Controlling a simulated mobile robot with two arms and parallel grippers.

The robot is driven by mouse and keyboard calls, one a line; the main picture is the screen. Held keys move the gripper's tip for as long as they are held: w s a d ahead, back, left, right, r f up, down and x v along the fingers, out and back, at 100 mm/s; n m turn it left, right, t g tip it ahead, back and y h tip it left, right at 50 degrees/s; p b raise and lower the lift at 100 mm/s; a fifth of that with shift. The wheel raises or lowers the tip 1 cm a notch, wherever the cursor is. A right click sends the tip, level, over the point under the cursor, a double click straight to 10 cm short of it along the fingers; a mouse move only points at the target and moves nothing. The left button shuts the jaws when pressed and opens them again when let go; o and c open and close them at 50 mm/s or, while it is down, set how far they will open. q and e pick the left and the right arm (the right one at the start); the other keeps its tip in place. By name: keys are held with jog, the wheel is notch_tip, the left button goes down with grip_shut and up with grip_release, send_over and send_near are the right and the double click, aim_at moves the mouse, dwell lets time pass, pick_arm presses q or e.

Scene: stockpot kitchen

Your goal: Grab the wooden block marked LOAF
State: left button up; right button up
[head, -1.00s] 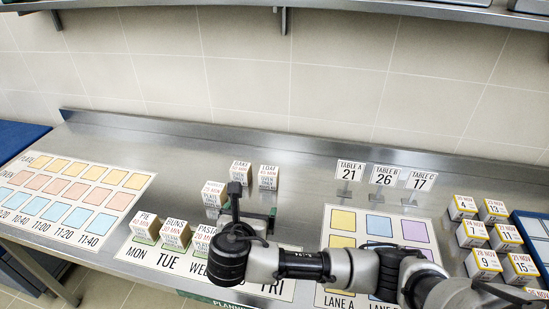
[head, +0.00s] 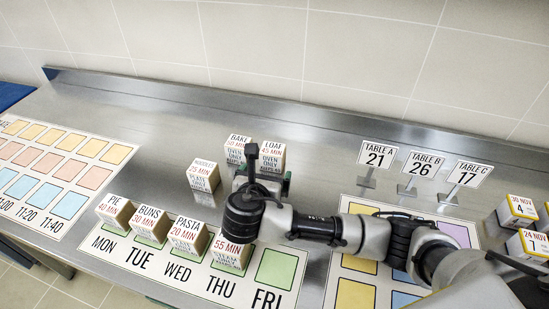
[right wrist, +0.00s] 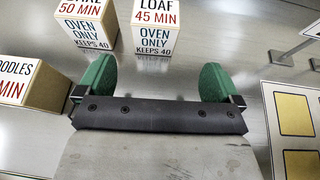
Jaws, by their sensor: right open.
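The wooden block marked LOAF (head: 272,154) stands upright in the back row on the steel counter, its white label reading 45 MIN, OVEN ONLY. In the right wrist view the LOAF block (right wrist: 157,24) is at the top, just beyond the gap between the green fingertips. My right gripper (head: 264,181) is open and empty, in front of the LOAF block, and its arm hides part of it in the head view. In the right wrist view the open right gripper (right wrist: 156,72) has only bare counter between its fingers. My left gripper is not in view.
The BAKE block (head: 237,148) stands close left of LOAF, with the NOODLES block (head: 203,177) nearer and further left. Several blocks, including PASTA (head: 188,235), stand on the weekday mat (head: 275,270). Table sign stands (head: 375,158) are to the right. The counter behind is clear.

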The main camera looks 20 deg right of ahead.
aim_at(270, 161)
jog(key=x, duration=0.5)
jog(key=shift+w+d, duration=0.15)
jog(key=shift+w+a+x, duration=0.15)
jog(key=shift+a+x, duration=0.05)
jog(key=shift+x, duration=1.15)
jog(key=shift+w+a+x, duration=0.1)
jog(key=shift+a+x, duration=0.05)
jog(key=shift+x, duration=1.2)
jog(key=shift+r, duration=0.15)
jog(key=c, duration=1.1)
jog(key=shift+o, duration=0.2)
